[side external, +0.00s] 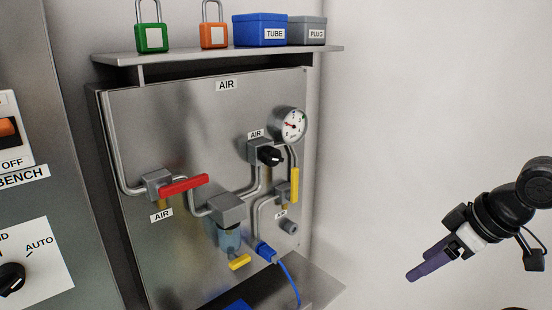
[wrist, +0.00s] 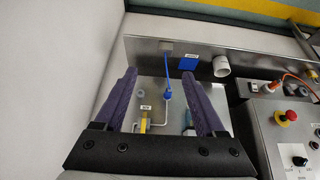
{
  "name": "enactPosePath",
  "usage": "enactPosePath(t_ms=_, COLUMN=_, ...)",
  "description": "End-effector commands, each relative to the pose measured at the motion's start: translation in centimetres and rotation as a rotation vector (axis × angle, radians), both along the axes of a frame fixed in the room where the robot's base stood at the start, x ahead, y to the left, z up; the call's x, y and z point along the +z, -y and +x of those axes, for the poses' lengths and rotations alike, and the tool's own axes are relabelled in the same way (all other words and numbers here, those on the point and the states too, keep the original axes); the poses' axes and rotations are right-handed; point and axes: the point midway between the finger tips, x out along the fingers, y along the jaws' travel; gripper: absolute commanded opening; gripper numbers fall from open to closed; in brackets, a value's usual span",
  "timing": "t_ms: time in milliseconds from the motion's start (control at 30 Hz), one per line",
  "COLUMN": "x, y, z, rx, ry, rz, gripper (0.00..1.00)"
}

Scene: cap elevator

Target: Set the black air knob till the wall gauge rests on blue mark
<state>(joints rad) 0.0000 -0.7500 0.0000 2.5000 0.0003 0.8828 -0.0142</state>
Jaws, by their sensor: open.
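The black air knob (side external: 268,156) sits on a grey regulator block under an AIR label, near the right side of the steel panel. The round wall gauge (side external: 292,124) is above and right of the knob. Its needle seems to point left; the blue mark is too small to make out. My gripper (side external: 412,275) is out to the right of the panel, well apart from the knob. In the wrist view its two purple fingers (wrist: 161,76) are spread with nothing between them. I cannot see the knob or gauge in the wrist view.
A red lever (side external: 184,184), yellow lever (side external: 295,185), filter bowl (side external: 229,238) and blue hose coupling (side external: 265,250) crowd the panel. Above, a shelf (side external: 215,54) holds padlocks and bins. A ledge (side external: 320,278) juts out below. Space before the right wall is clear.

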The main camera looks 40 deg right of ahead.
Motion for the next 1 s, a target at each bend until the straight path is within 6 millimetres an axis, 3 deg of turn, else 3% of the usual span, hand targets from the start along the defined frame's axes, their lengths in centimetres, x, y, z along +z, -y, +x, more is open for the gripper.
enactPosePath(t_ms=167, x=2.6, y=-0.5, z=3.8, rx=0.039, ry=0.2, rz=0.002, gripper=0.81)
enactPosePath(t_ms=400, x=8.1, y=-1.6, z=11.2, rx=0.074, ry=0.584, rz=0.014, gripper=0.81)
enactPosePath(t_ms=700, x=13.1, y=-1.9, z=17.3, rx=0.025, ry=0.972, rz=-0.018, gripper=0.81)
enactPosePath(t_ms=867, x=13.4, y=-2.0, z=19.2, rx=-0.02, ry=1.096, rz=-0.054, gripper=0.81)
enactPosePath(t_ms=1000, x=11.0, y=-3.5, z=20.3, rx=-0.019, ry=1.094, rz=-0.055, gripper=0.81)
